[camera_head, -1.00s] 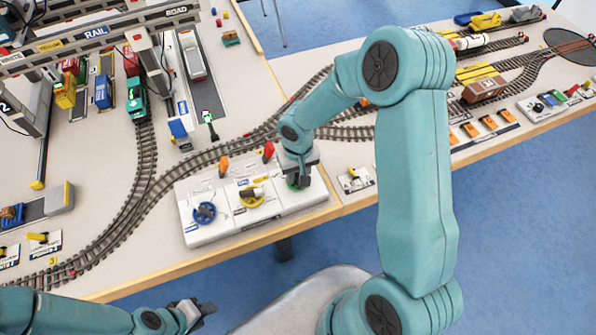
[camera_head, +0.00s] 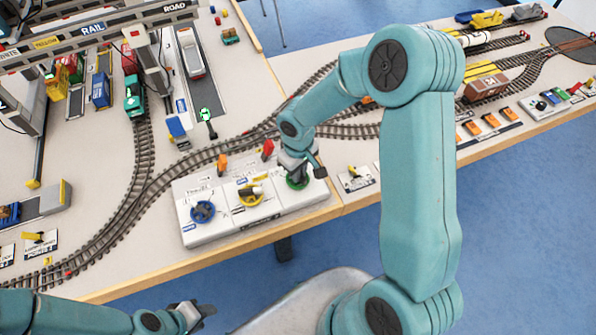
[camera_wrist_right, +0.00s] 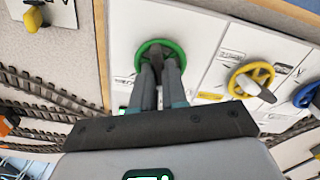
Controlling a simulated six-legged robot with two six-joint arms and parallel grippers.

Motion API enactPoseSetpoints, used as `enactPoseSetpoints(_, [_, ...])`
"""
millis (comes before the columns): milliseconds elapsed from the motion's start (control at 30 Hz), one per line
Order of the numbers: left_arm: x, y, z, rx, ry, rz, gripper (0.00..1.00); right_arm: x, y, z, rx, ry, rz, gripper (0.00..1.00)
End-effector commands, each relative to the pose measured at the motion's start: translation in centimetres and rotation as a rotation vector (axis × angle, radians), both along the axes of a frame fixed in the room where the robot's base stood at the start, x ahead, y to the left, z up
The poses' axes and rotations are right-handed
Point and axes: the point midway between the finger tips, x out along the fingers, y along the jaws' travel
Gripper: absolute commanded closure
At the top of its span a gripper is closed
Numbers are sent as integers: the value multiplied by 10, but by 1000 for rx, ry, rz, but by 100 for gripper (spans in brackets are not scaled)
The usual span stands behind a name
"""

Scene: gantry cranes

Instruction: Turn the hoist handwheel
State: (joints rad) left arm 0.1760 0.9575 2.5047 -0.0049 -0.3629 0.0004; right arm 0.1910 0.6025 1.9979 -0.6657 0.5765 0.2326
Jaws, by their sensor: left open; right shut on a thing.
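Three handwheels sit on a white control panel (camera_head: 225,228) at the table's front edge: a blue wheel (camera_head: 203,212) at left, a yellow wheel (camera_head: 250,197) in the middle and a green wheel (camera_head: 291,184) at right. I cannot read which label says hoist. My right gripper (camera_head: 298,177) reaches down onto the green wheel. In the right wrist view, its fingers (camera_wrist_right: 160,62) are shut on the middle part of the green wheel (camera_wrist_right: 161,42), inside the rim; they hide part of it. My left gripper (camera_head: 203,312) is open and empty, low in front of the table.
An orange lever (camera_head: 222,164) and a red lever (camera_head: 267,150) stand behind the panel, close to the rail track (camera_head: 205,158). A small card with a yellow switch (camera_head: 355,177) lies right of the panel. Gantry cranes stand at the back left.

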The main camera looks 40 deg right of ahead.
Motion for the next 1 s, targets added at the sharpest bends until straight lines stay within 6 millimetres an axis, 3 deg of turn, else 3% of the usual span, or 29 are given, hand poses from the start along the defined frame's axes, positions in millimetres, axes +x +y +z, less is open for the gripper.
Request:
enactPoseSetpoints(500, [0, 0, -6, 0, 0, 0, 57, 1, 0, 0, 0, -3, 391, 100])
enactPoseSetpoints(1000, [0, 0, -7, 0, 0, 0, 57, 1, 0, 1, 0, -4, 507, 100])
